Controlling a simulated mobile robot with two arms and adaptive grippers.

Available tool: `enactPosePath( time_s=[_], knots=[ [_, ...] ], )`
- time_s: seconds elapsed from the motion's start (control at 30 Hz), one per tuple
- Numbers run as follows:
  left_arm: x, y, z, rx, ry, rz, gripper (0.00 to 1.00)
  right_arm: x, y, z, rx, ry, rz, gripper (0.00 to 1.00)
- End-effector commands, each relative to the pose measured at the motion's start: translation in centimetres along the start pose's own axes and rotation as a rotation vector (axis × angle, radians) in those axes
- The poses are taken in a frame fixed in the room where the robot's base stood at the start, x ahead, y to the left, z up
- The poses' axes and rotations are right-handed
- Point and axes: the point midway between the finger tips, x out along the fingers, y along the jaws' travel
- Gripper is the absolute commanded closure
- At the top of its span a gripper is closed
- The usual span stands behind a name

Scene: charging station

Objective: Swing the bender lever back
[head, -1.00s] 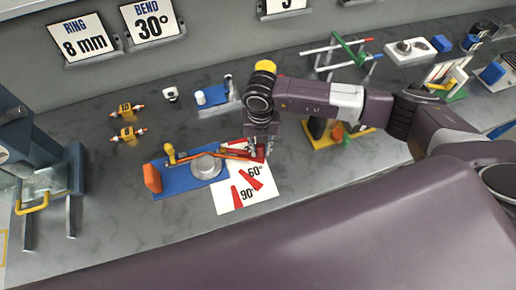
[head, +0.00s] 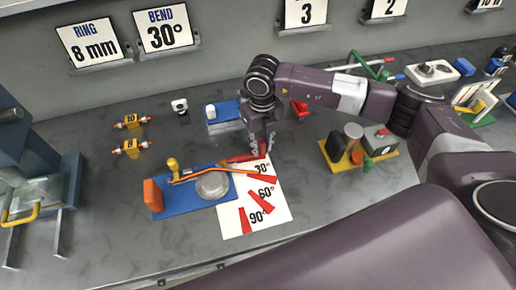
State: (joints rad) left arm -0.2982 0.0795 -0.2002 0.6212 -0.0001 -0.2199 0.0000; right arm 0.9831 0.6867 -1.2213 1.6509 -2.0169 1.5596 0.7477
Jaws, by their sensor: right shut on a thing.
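The bender has a blue base (head: 185,203), a round grey die (head: 212,185), an orange block (head: 153,195) and a yellow-knobbed post (head: 173,165). A thin orange rod (head: 200,173) runs from near the post past the die, bent, with its far end over the card's 30° mark. The red lever handle (head: 240,158) points right, behind the rod and apart from its end. My right gripper (head: 262,148) points down at the handle's outer end and is shut on it; its fingertips are partly hard to make out. My left gripper is out of view.
The white angle card (head: 278,215) with red 30°, 60° and 90° marks lies right of the bender. Yellow ring pieces (head: 131,146) lie behind left. A yellow-based fixture (head: 375,160) stands to the right. A wall sign (head: 166,30) reads BEND 30°.

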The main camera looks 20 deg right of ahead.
Motion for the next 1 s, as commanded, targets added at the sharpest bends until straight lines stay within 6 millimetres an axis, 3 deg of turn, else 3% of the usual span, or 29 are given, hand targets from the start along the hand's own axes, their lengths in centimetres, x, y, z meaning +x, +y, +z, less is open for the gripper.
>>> enactPosePath(
  time_s=[0.33,0.37,0.53,0.83,1.0],
  knots=[
    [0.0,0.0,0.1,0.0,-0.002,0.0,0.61,-0.1,0.0,0.0,-0.003,0.0,0.001,1.0],
    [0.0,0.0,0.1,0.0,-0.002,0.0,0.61,-0.1,0.0,0.0,-0.003,0.0,0.001,0.78],
    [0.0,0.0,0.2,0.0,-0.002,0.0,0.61,-0.1,0.0,0.0,-0.003,0.0,0.001,0.61],
    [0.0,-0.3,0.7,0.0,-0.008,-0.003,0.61,-0.2,0.0,0.0,-0.002,0.0,0.0,0.61],
    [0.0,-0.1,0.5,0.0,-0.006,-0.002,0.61,-2.2,0.0,0.1,-0.001,-0.003,0.001,0.61]
  ],
)
